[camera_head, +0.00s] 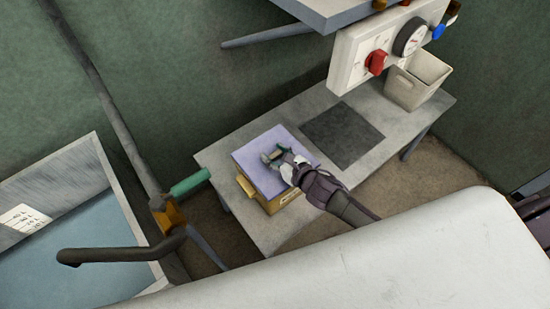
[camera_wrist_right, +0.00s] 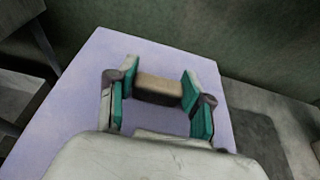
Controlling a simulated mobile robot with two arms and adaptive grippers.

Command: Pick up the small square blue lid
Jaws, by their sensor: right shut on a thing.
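The small square blue lid (camera_head: 249,158), pale lavender-blue, lies on top of a yellow box (camera_head: 290,198) on the grey table. It also fills much of the right wrist view (camera_wrist_right: 75,105). A tan block-shaped handle (camera_wrist_right: 158,88) stands at its middle. My right gripper (camera_head: 272,156) is over the lid, with its green-padded fingers on either side of the handle, shut on it. The lid looks level, and I cannot tell whether it is clear of the box. My left gripper is not in view.
The grey table (camera_head: 230,155) has a dark square mat (camera_head: 342,134) and a beige bin (camera_head: 417,80) to the right. A control panel (camera_head: 372,50) with a red knob overhangs the back. A pipe with a green handle (camera_head: 190,183) stands at the table's left.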

